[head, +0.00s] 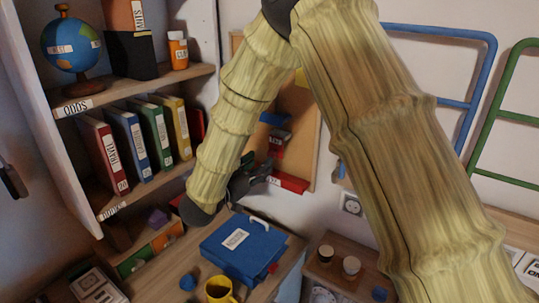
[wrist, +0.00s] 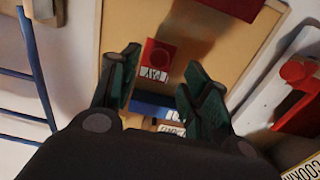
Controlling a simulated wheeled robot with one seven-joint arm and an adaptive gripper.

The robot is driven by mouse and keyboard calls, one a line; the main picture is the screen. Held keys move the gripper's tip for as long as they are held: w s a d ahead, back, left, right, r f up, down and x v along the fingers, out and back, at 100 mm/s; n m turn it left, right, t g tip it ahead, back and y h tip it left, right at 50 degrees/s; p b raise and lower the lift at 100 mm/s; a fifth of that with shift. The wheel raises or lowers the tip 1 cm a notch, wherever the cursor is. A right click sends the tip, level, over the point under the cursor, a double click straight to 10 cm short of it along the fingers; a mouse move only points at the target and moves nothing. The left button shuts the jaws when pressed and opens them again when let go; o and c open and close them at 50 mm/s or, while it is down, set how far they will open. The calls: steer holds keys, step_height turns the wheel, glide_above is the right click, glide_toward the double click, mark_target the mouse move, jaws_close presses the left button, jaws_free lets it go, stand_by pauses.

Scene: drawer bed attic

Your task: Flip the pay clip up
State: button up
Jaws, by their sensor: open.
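The red pay clip (wrist: 158,55) is on the cork board, its label upside down in the wrist view. It appears between my gripper's two fingers, and I cannot tell whether they touch it. In the head view the red clip (head: 278,139) is below a blue clip (head: 272,118). My gripper (wrist: 163,66) is open, with dark green finger pads. In the head view my gripper (head: 262,174) is near the lower part of the cork board (head: 300,120), partly hidden by my arm. Whether the clip's flap is up or down is unclear.
A red ledge (head: 290,182) is at the board's lower edge. A bookshelf with several binders (head: 135,145) stands left. Below is a desk with a blue box (head: 240,250) and yellow mug (head: 220,291). Blue rails (head: 465,38) are on the right wall.

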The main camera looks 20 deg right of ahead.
mark_target(273, 149)
steer(key=p+x, duration=0.1)
steer(key=x, duration=0.5)
steer(key=shift+d, duration=0.1)
steer(key=c, duration=1)
